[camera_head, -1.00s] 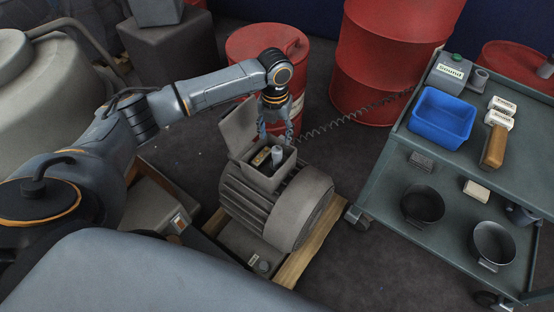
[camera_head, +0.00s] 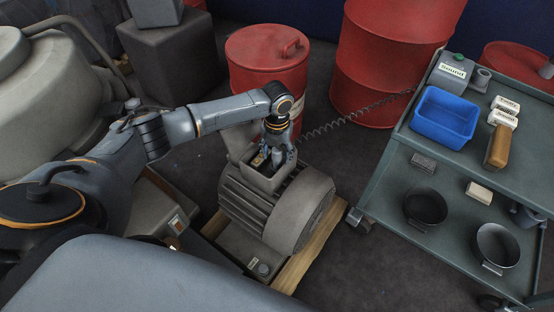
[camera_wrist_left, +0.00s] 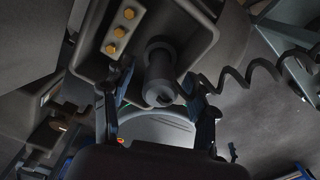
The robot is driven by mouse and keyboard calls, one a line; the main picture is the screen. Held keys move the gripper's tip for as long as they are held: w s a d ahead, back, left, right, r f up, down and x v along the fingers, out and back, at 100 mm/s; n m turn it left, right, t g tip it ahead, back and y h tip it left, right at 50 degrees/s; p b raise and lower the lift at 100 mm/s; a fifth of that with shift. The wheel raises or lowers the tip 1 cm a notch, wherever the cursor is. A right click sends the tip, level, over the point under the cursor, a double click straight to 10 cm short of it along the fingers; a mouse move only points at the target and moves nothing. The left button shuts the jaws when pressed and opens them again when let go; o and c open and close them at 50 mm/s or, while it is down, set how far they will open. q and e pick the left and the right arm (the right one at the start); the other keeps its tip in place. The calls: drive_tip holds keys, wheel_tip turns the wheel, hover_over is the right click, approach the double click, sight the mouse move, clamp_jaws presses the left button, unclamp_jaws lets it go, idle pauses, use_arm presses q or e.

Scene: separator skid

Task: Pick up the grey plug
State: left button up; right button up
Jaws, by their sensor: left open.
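The grey plug (camera_wrist_left: 160,78) is a short dark grey cylinder standing in the open terminal box (camera_wrist_left: 92,66) of the motor, beside a block with brass terminals (camera_wrist_left: 122,30). My left gripper (camera_wrist_left: 158,92) is open, with one finger on each side of the plug in the left wrist view; I cannot tell whether either finger touches it. In the head view the left gripper (camera_head: 277,158) reaches down into the terminal box (camera_head: 262,184) on the grey motor (camera_head: 262,210) and mostly hides the plug. My right gripper is not in view.
A coiled cable (camera_head: 340,121) runs from near the box to a grey unit (camera_head: 452,72) on the green cart (camera_head: 440,165). Red drums (camera_head: 266,60) stand behind the motor. The cart holds a blue bin (camera_head: 444,116). The motor sits on a wooden pallet (camera_head: 318,247).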

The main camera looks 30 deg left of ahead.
use_arm(q)
clamp_jaws()
drive_tip(key=shift+r, duration=0.2)
wheel_tip(320, 180, up, 9)
drive_tip(key=shift+r+p, duration=0.2)
drive_tip(key=shift+p, duration=0.85)
drive_tip(key=shift+r, duration=0.4)
drive_tip(key=shift+r+p, duration=0.45)
drive_tip(key=shift+p, duration=0.25)
drive_tip(key=shift+r+p, duration=0.35)
drive_tip(key=shift+p, duration=0.05)
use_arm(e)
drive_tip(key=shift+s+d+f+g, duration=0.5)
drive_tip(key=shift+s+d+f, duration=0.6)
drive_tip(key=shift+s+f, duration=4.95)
use_arm(q)
wheel_tip(320, 180, up, 7)
drive_tip(key=p, duration=0.7)
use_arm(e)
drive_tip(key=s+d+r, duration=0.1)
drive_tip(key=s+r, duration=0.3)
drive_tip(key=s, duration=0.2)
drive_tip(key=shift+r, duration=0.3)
